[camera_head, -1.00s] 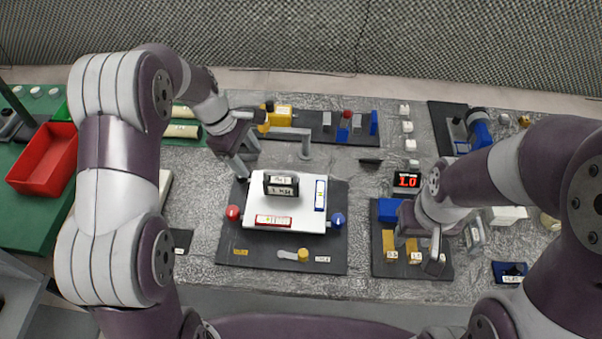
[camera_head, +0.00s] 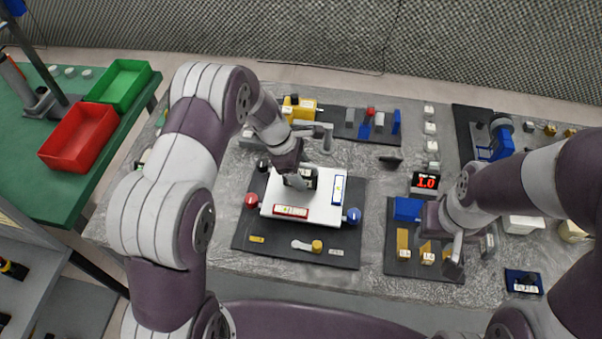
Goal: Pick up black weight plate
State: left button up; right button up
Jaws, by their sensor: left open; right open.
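A black block with a white label (camera_head: 309,174), which seems to be the black weight plate, sits on the white board (camera_head: 268,207) in the middle of the table. My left gripper (camera_head: 297,183) is open right at the block and hides its left part; I cannot tell whether the fingers touch it. My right gripper (camera_head: 455,258) is open over the dark mat on the right, near the yellow blocks (camera_head: 428,254).
The white board has a red knob (camera_head: 251,201) and a blue knob (camera_head: 354,215) beside it. A red display (camera_head: 425,182) stands behind the right mat. Red (camera_head: 78,138) and green (camera_head: 121,84) bins are on the green table. A yellow device (camera_head: 299,108) stands at the back.

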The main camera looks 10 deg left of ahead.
pick_arm(q)
grip_shut()
jog(key=shift+w+r, duration=0.15)
jog(key=shift+r, duration=0.05)
dwell(1.1)
